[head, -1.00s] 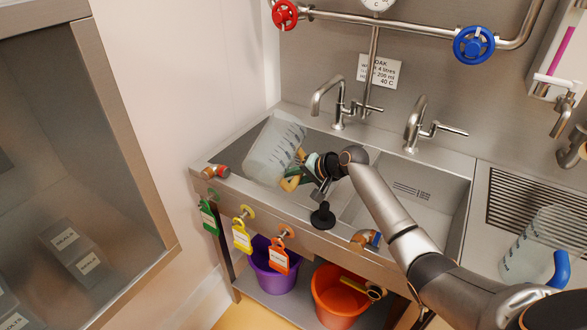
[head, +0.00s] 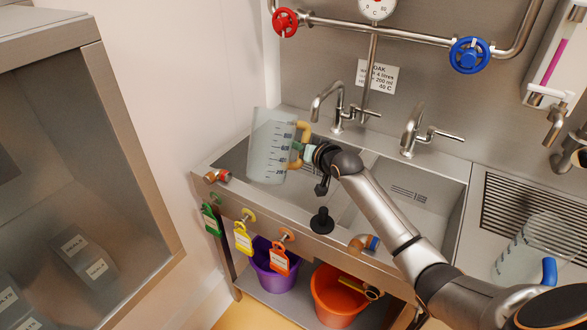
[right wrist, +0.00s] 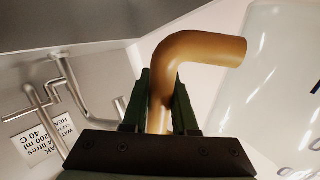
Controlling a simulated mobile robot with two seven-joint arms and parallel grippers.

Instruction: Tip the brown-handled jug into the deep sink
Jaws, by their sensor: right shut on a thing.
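The brown-handled jug (head: 270,148) is clear with dark measuring marks. It is held above the left sink basin (head: 232,165), nearly upright with a slight lean. My right gripper (head: 304,153) is shut on its tan-brown handle (head: 299,135), to the right of the jug body. In the right wrist view, the fingers (right wrist: 161,108) close on the handle's straight part, and the clear jug wall (right wrist: 285,90) is at the right. Whether liquid is inside I cannot tell. The right basin (head: 415,200) is empty. My left gripper is out of view.
Two taps (head: 338,105) (head: 415,132) rise behind the basins. A black knob (head: 321,221) stands at the front of the sink. A blue-handled jug (head: 520,250) stands on the drainer at right. Purple (head: 273,284) and orange (head: 337,302) buckets sit below.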

